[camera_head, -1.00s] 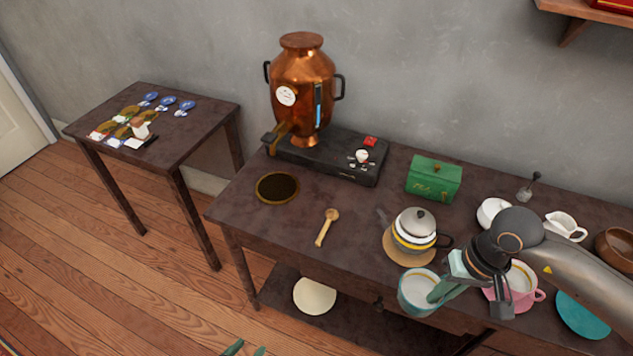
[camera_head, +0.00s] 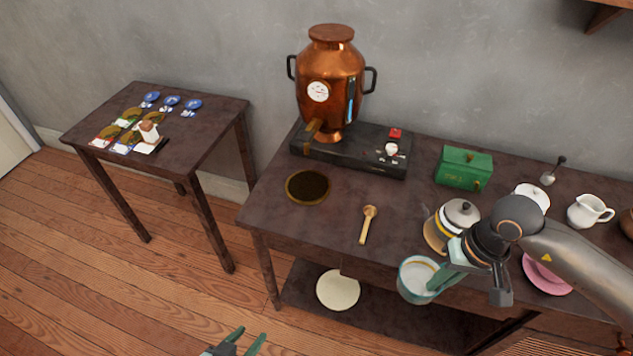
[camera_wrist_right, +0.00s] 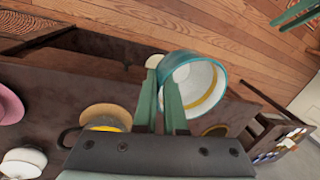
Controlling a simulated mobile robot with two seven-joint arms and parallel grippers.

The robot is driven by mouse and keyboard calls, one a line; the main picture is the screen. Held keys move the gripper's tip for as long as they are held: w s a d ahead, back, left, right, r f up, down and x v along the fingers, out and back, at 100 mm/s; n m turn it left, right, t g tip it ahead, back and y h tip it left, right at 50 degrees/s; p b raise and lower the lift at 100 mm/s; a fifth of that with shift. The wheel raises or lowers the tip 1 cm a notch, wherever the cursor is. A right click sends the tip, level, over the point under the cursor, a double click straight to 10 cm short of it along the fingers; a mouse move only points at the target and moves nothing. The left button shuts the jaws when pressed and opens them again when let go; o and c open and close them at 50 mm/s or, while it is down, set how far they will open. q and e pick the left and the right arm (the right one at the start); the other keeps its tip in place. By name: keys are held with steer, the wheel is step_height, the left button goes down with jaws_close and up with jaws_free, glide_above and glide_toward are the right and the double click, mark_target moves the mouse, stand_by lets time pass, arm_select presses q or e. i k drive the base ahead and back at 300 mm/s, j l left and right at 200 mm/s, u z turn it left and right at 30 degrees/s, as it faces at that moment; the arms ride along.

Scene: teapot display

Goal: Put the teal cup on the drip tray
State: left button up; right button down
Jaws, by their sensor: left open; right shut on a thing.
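The teal cup (camera_head: 407,284) is held in the air at the front edge of the dark table, its white inside showing. My right gripper (camera_head: 438,280) is shut on its rim wall. In the right wrist view the cup (camera_wrist_right: 219,82) is tilted between the fingers (camera_wrist_right: 172,100). The drip tray (camera_head: 289,194), a round dark disc with a brass rim, lies on the table before the copper samovar, left of the cup and apart from it. My left gripper (camera_head: 248,338) is open and empty over the floor, at the bottom edge of the head view.
The copper samovar (camera_head: 333,80) stands on a black base behind the tray. A wooden spoon (camera_head: 367,225) lies between tray and cup. A lidded striped pot (camera_head: 446,222), a green box (camera_head: 463,167) and a pink saucer (camera_head: 545,276) are to the right. The table around the tray is clear.

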mark_target(303, 188)
steer(key=j+z, duration=0.45)
steer(key=j, duration=1.9)
steer(key=k+j, duration=0.1)
steer(key=j, duration=0.35)
steer(key=k+j+z, duration=0.1)
steer(key=j, duration=0.4)
steer(key=k+j, duration=0.1)
steer(key=j, duration=0.35)
steer(key=i+l, duration=0.25)
steer(key=i, duration=0.25)
steer(key=i+l, duration=0.25)
steer(key=i, duration=0.25)
